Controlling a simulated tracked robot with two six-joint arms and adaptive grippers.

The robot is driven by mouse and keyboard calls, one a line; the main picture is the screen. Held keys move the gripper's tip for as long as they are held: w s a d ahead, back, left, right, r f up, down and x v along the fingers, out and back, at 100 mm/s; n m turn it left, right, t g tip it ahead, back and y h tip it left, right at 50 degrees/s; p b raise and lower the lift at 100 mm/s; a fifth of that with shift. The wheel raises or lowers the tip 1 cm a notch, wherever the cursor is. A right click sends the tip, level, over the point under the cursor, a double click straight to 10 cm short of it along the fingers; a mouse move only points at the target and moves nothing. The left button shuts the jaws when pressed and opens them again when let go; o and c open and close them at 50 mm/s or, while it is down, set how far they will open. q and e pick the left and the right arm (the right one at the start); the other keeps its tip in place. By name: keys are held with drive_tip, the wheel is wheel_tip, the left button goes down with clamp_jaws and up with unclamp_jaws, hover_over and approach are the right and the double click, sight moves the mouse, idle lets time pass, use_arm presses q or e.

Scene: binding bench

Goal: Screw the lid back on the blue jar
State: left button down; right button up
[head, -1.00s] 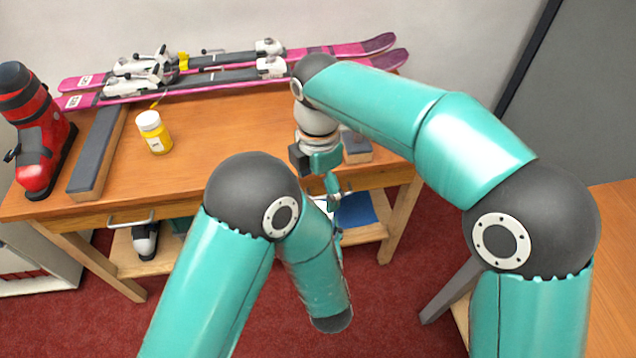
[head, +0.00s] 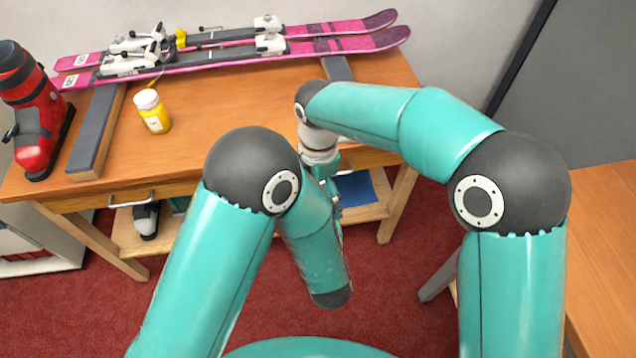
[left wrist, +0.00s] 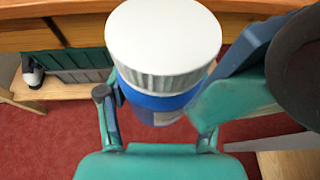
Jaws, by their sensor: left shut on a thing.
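The blue jar (left wrist: 152,104) is in the left wrist view, with the ribbed white lid (left wrist: 163,40) on its top. My left gripper (left wrist: 158,112) is shut around the jar's side, below the lid. I cannot tell how tightly the lid sits. My right gripper (head: 322,168) is mostly hidden behind my arms in the head view. A teal and blue part at the right of the left wrist view, beside the jar, looks like part of it; its fingertips do not show clearly. The blue jar is hidden in the head view.
A yellow jar (head: 153,113) with a white lid stands on the wooden bench (head: 225,120). Pink skis (head: 345,43) lie along its back on dark-topped supports (head: 97,130). A red ski boot (head: 35,115) stands at the left. The bench top's middle is clear.

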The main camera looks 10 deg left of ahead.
drive_tip(key=c, duration=1.2)
drive_tip(key=m, duration=0.5)
drive_tip(key=shift+c, duration=0.2)
drive_tip(key=m, duration=0.6)
drive_tip(key=shift+m, duration=0.4)
drive_tip(key=m, duration=0.9)
drive_tip(key=shift+m, duration=0.3)
drive_tip(key=o, duration=1.4)
drive_tip(key=shift+c, duration=0.2)
wheel_tip(320, 180, up, 12)
